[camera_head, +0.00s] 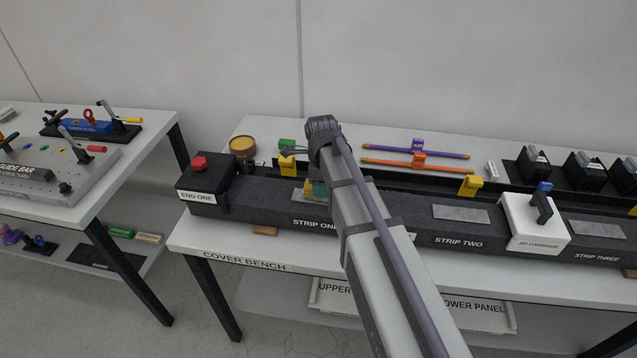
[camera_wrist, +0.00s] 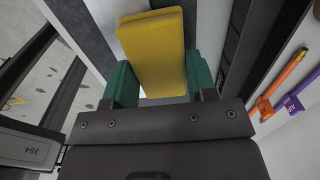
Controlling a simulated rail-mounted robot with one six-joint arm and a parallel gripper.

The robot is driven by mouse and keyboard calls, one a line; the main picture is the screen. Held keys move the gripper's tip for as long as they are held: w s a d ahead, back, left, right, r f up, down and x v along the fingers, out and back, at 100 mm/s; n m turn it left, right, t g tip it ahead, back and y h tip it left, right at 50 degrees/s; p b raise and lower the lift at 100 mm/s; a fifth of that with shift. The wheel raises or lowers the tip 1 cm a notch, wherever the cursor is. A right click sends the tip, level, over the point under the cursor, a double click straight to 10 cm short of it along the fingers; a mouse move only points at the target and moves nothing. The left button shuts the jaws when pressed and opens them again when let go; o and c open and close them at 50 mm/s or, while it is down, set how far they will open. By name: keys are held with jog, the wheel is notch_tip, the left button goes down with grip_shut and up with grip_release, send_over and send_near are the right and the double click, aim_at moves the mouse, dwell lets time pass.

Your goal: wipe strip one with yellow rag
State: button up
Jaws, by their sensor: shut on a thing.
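My gripper (camera_head: 314,190) is shut on the yellow rag, with the rag between its green fingers (camera_wrist: 154,84). The yellow rag (camera_wrist: 155,45) looks like a folded block in the wrist view, pointing away from the gripper. In the head view only a small part of the rag (camera_head: 308,186) shows beside my arm. Strip one (camera_head: 312,223) is a pale grey plate on the dark granite bed, above the label STRIP ONE. The gripper and rag are over or at this strip; my arm hides part of it. I cannot tell if the rag touches it.
A block with a red button (camera_head: 199,162) marks END ONE at the bed's left. Strip two (camera_head: 461,213) and a white carriage (camera_head: 533,223) lie to the right. Orange (camera_head: 418,160) and purple (camera_head: 417,144) tools lie on the bench behind.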

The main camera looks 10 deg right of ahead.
jog(key=shift+s+d, duration=0.25)
jog(key=shift+d, duration=0.2)
jog(key=shift+w+a, duration=0.3)
jog(key=shift+a, duration=0.3)
jog(key=shift+w+a, duration=0.25)
jog(key=shift+a, duration=0.3)
jog(key=shift+s+d+f, duration=0.1)
jog(key=shift+s+d, duration=0.2)
jog(key=shift+d, duration=0.3)
jog(key=shift+s+d, duration=0.3)
jog(key=shift+d, duration=0.25)
jog(key=shift+w+a, duration=0.3)
jog(key=shift+a, duration=0.25)
jog(key=shift+w+a, duration=0.3)
jog(key=shift+a, duration=0.25)
jog(key=shift+s+d, duration=0.25)
jog(key=shift+d, duration=0.35)
jog(key=shift+s+d, duration=0.25)
jog(key=shift+d, duration=0.3)
jog(key=shift+r, duration=0.2)
jog(key=shift+r+p, duration=0.8)
jog(key=shift+p, duration=0.15)
